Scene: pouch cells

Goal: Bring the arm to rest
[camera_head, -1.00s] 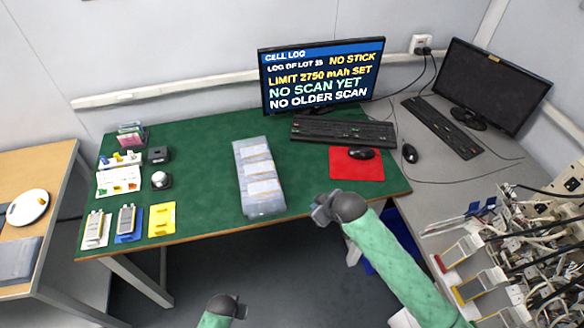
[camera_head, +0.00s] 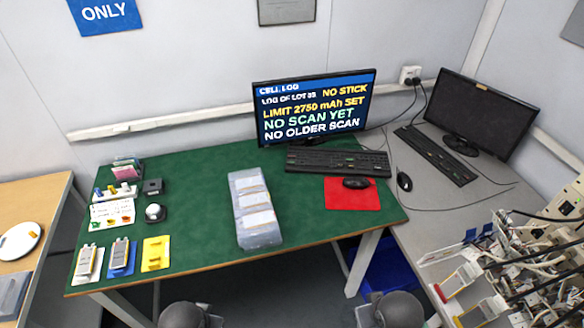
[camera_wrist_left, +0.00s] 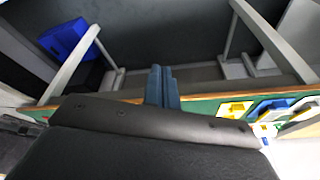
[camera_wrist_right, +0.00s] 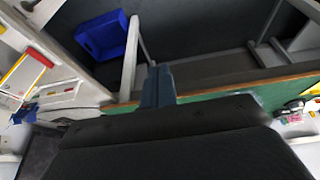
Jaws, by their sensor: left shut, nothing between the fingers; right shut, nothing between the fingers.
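My left gripper (camera_head: 205,312) shows at the bottom edge of the head view, in front of the green table and below its front edge. In the left wrist view its fingers (camera_wrist_left: 161,88) are together with nothing between them. My right gripper (camera_head: 372,306) is at the bottom of the head view, right of the left one and also short of the table. In the right wrist view its fingers (camera_wrist_right: 158,86) are closed and empty. Most of both arms is out of the head view.
The green table (camera_head: 200,215) holds a stack of clear trays (camera_head: 258,236), a keyboard (camera_head: 338,161), a red mat (camera_head: 340,195), and cells on coloured holders (camera_head: 121,256) at left. A monitor (camera_head: 314,105) stands behind. A cable-filled rack (camera_head: 530,260) is at right. A blue bin (camera_head: 385,272) is below.

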